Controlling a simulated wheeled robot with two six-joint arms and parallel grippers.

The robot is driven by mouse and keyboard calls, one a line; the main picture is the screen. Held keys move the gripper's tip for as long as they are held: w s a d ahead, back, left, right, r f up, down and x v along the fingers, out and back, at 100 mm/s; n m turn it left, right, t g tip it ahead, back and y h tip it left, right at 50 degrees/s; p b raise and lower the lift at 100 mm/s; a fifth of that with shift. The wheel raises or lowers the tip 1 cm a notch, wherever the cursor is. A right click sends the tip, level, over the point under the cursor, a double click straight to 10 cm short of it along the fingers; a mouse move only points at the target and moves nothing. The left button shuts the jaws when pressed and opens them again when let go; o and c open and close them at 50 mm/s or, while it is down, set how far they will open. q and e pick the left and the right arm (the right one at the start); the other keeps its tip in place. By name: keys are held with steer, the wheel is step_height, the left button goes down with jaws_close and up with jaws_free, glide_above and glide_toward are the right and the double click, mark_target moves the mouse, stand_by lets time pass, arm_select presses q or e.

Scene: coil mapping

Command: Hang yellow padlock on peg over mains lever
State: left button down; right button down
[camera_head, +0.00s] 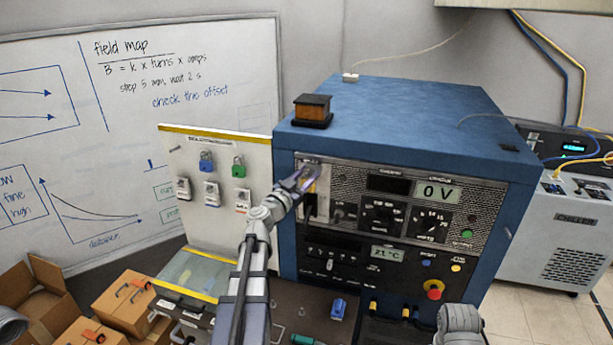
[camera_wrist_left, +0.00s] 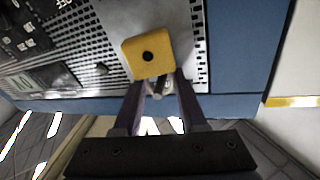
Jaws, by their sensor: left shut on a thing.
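The yellow padlock (camera_wrist_left: 147,55) is in front of the blue cabinet's front panel in the left wrist view, its body beyond the fingertips. My left gripper (camera_wrist_left: 160,88) is shut on it at the shackle end. In the head view my left gripper (camera_head: 302,182) is at the upper left of the cabinet front, over the light mains plate (camera_head: 312,160). Only a sliver of the padlock shows there. The peg and mains lever are mostly hidden behind gripper and padlock; I cannot tell whether the shackle touches the peg.
A white board (camera_head: 222,166) left of the cabinet holds a blue padlock (camera_head: 206,161), a green padlock (camera_head: 239,168) and several tags. The blue cabinet (camera_head: 400,110) has knobs, displays and a red stop button (camera_head: 434,290).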

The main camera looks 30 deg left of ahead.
arm_select(q)
steer(key=shift+w, duration=0.15)
steer(key=shift+c, duration=2.3)
jaws_free()
steer(key=shift+o, duration=0.4)
steer(key=shift+w, duration=0.1)
steer(key=shift+a, duration=0.15)
steer(key=shift+s+f, duration=0.15)
steer(key=shift+s, duration=0.4)
steer(key=s, duration=0.7)
steer(key=shift+f+b, duration=0.3)
